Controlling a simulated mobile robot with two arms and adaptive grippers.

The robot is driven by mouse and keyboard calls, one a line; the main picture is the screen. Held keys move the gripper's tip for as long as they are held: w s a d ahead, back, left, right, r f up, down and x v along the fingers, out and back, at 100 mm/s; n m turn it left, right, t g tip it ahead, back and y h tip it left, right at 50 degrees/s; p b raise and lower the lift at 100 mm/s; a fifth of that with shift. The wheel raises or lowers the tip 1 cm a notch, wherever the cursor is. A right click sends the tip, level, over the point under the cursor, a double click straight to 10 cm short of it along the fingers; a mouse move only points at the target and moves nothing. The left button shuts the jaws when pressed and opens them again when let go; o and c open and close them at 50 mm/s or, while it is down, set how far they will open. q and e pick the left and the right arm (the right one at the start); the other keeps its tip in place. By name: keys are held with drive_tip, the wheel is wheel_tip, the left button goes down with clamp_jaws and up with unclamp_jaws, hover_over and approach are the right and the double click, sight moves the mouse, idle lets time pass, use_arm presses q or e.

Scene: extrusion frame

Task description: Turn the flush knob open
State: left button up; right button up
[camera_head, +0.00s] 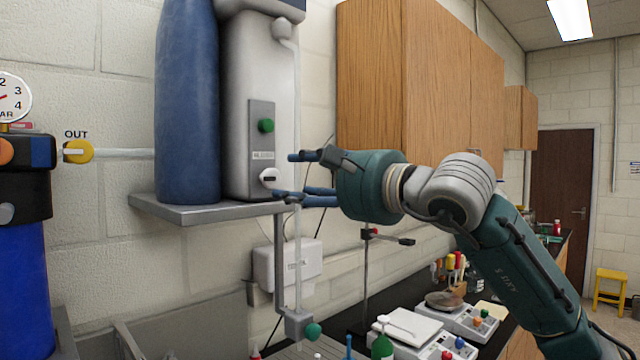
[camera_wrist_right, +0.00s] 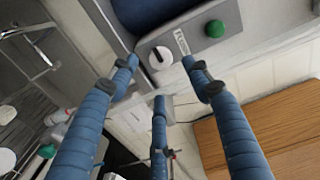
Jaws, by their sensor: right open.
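A white round knob (camera_head: 269,178) with a dark mark sits low on the grey panel of the wall unit. It also shows in the wrist view (camera_wrist_right: 160,57), just beyond my fingertips. A green knob (camera_head: 266,126) is above it on the same panel and shows in the wrist view (camera_wrist_right: 215,28). My left gripper is out of view.
The unit and a blue cylinder (camera_head: 187,100) stand on a grey shelf (camera_head: 200,214). A thin pipe runs down to a lower green knob (camera_head: 313,331). Wooden cabinets (camera_head: 420,90) hang at the right. Below, the black bench (camera_head: 345,326) holds several instruments.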

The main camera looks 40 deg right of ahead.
drive_tip(key=shift+s+d, duration=0.15)
drive_tip(key=shift+s, duration=2.8)
